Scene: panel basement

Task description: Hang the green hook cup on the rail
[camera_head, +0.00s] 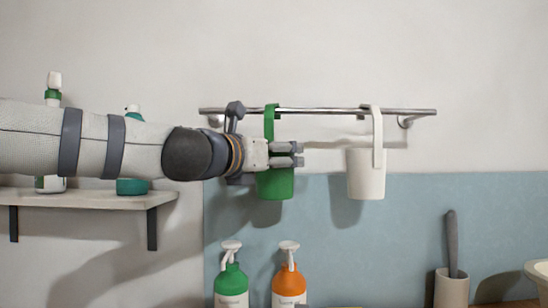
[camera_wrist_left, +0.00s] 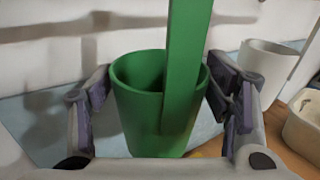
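The green hook cup (camera_head: 275,185) is upright at the rail (camera_head: 330,110), and the top of its tall hook strap (camera_head: 269,122) is at the rail's height. From here the hook looks over the rail, but I cannot tell whether it bears on it. My left gripper (camera_head: 290,154) is at the cup's upper part. In the left wrist view its two fingers are on either side of the green cup (camera_wrist_left: 150,110), their tips against the rim, and it appears shut on the cup. My right gripper is not in view.
A white hook cup (camera_head: 366,178) hangs on the rail to the right. A shelf (camera_head: 90,202) with bottles is at left. Below stand a green pump bottle (camera_head: 230,282), an orange pump bottle (camera_head: 289,282) and a brush holder (camera_head: 451,289). The rail right of the white cup is free.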

